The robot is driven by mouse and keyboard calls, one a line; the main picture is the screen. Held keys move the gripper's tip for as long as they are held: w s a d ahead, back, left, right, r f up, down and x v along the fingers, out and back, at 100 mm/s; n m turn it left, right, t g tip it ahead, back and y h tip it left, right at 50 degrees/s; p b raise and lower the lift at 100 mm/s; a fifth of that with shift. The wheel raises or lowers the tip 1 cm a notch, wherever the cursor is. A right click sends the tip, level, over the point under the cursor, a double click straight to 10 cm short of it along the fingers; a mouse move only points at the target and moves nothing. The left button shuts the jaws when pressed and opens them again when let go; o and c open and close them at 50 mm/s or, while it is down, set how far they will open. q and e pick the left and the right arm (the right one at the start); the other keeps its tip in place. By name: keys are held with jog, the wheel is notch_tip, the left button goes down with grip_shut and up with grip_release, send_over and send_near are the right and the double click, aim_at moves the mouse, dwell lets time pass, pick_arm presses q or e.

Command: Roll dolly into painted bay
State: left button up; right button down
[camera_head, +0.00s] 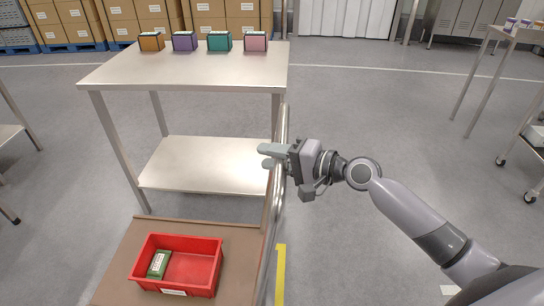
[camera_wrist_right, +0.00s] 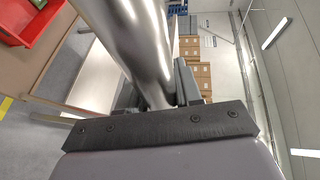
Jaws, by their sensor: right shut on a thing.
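A brown flat platform (camera_head: 241,262), which looks like the dolly, shows at the bottom of the head view. A red bin (camera_head: 214,262) with a green box (camera_head: 158,264) in it sits on top. A steel bar (camera_head: 277,220) runs along the platform's right side. My right gripper (camera_head: 272,156) is shut on this bar; in the right wrist view the bar (camera_wrist_right: 138,40) passes between the jaws. A short yellow painted strip (camera_head: 281,272) shows on the floor just right of the bar. The rest of the bay is not visible. My left gripper is not in view.
A steel table (camera_head: 190,70) with a lower shelf (camera_head: 205,165) stands just beyond the platform, with several small coloured boxes on top. Stacked cartons (camera_head: 140,18) line the back. Another table (camera_head: 520,32) stands at far right. Floor right of the bar is mostly clear.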

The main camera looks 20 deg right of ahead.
jog(key=c, duration=0.8)
grip_release()
jog(key=shift+c, duration=0.2)
jog(key=v, duration=0.7)
jog(key=shift+b, duration=0.45)
jog(key=shift+d+r, duration=0.1)
